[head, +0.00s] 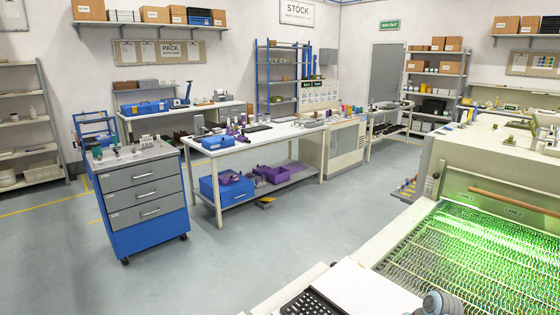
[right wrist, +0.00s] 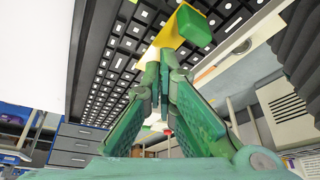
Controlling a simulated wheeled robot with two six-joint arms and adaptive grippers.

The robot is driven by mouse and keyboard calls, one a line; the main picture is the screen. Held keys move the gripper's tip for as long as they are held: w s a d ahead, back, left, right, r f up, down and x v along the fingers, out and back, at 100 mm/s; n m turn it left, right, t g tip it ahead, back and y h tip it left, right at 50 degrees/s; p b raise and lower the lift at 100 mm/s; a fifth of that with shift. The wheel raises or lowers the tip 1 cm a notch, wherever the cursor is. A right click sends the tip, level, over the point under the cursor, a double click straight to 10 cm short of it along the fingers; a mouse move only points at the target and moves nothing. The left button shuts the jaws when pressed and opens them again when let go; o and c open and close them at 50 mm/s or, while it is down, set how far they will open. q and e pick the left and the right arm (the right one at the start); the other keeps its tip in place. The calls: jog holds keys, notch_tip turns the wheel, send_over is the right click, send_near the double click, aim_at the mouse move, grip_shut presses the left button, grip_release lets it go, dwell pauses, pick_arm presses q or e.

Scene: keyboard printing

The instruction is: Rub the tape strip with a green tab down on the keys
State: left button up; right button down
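In the right wrist view, a black keyboard (right wrist: 113,62) with pale key legends fills the upper left. A yellow tape strip (right wrist: 169,36) lies across its keys, with a green tab (right wrist: 194,27) at its upper right end. My right gripper (right wrist: 158,72) has its green fingers brought together, with the tips at the lower end of the strip. I cannot tell whether they touch or pinch it. In the head view, part of the keyboard (head: 311,303) shows at the bottom edge; the strip is not visible there. My left gripper is not in view.
A white panel (head: 367,291) stands beside the keyboard. A machine with a green-lit mesh belt (head: 470,250) is on the right. A white bench (head: 250,137) and a grey drawer cart (head: 140,190) stand farther back, with open floor between.

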jog(key=shift+f+b, duration=0.45)
jog(key=shift+f, duration=0.2)
jog(key=shift+r, duration=0.1)
dwell(0.8)
jog(key=shift+r+p, duration=0.55)
jog(key=shift+p, duration=0.2)
jog(key=shift+w+a+f+b, duration=0.15)
jog(key=shift+w+a+b, duration=0.35)
jog(key=shift+b, duration=0.25)
jog(key=shift+w+a+b, duration=0.35)
jog(key=shift+w, duration=0.15)
jog(key=shift+f+b, duration=0.4)
jog(key=shift+f, duration=0.15)
jog(key=shift+s+r, duration=0.1)
jog(key=shift+r, duration=0.05)
